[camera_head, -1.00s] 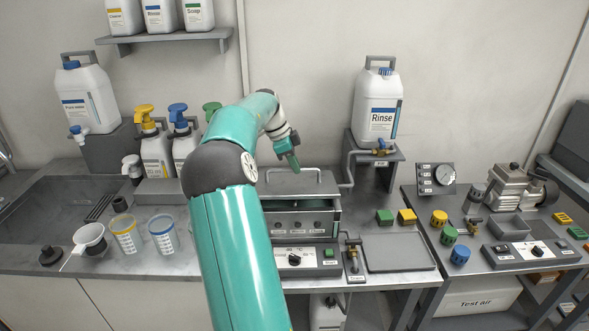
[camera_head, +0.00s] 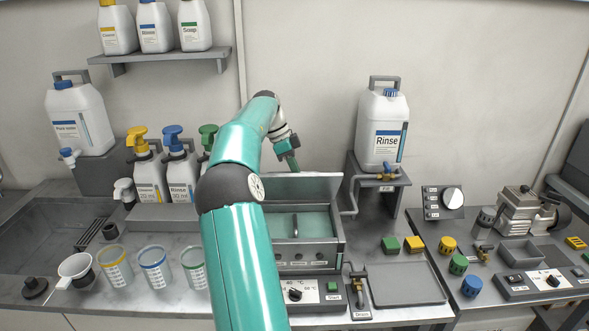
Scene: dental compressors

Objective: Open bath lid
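The bath (camera_head: 335,246) is a grey metal box on the counter in the middle. Its lid (camera_head: 310,188) stands raised along the back edge, and I see a flat grey panel. The inside shows teal, with an upright divider near the middle. The lid's handle is not visible from here. My gripper (camera_head: 292,165) is above and behind the raised lid, pointing down, with its teal tip close to the lid's top edge. I cannot tell whether it touches the lid. My arm hides the bath's left side.
A Rinse canister (camera_head: 382,130) stands on a raised shelf right of the bath, with a tap below it. Green and yellow blocks and a grey tray (camera_head: 405,283) lie to the right. Pump bottles (camera_head: 183,178) and measuring cups (camera_head: 155,268) stand left of my arm.

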